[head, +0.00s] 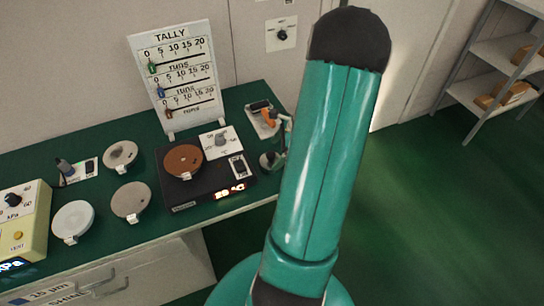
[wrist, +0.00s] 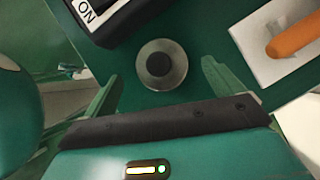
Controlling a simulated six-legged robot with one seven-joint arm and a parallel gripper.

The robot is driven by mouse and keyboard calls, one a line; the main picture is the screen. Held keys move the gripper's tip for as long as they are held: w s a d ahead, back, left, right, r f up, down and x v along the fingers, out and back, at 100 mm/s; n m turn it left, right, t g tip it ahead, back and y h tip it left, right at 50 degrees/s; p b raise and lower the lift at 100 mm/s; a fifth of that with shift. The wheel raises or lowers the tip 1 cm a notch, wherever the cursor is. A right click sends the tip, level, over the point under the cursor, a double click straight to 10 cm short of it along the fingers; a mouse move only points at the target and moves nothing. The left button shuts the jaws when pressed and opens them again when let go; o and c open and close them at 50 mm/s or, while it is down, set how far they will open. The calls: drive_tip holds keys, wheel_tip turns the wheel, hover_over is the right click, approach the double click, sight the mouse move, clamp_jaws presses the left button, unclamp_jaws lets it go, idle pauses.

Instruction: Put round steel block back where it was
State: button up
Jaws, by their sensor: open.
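The round steel block (wrist: 161,64), a grey disc with a dark round knob on top, stands on the green bench top in the wrist view. In the head view it appears to be the small round piece (head: 268,161) at the bench's right end, partly hidden by my arm. My gripper (wrist: 163,88) is open and empty. Its two green fingers point towards the block, one to each side, with the block a little beyond the tips and apart from them. In the head view my arm hides most of the gripper.
A black heater box (head: 208,192) with a brown disc (head: 183,160) stands left of the block. A white plate with an orange-handled tool (head: 267,118) lies behind it. Several grey discs, a tally board (head: 178,75) and a yellowish kPa box (head: 22,222) are further left.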

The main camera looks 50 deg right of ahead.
drive_tip(key=v, duration=0.8)
drive_tip(key=w+a+r+n+g+h, duration=0.1)
drive_tip(key=w+a+r+n, duration=0.3)
drive_tip(key=a, duration=0.3)
drive_tip(key=w+a+r+n, duration=0.2)
drive_tip(key=a+r+n, duration=0.3)
drive_tip(key=a, duration=0.2)
drive_tip(key=w+a+r+n+g+h, duration=0.1)
drive_tip(key=w+a+r+n, duration=0.3)
drive_tip(key=a, duration=0.3)
drive_tip(key=s+a+r+n+t, duration=0.1)
drive_tip(key=s+a+r+n, duration=0.2)
drive_tip(key=a+n, duration=0.4)
drive_tip(key=s+a+r+n+t+h, duration=0.1)
drive_tip(key=s+a+r+n, duration=0.3)
drive_tip(key=a+n, duration=0.4)
drive_tip(key=s+a, duration=0.1)
drive_tip(key=a, duration=0.2)
drive_tip(key=shift+a+r+n+t+h, duration=0.25)
drive_tip(key=shift+a+n+t+h, duration=0.05)
drive_tip(key=shift+a+t, duration=0.1)
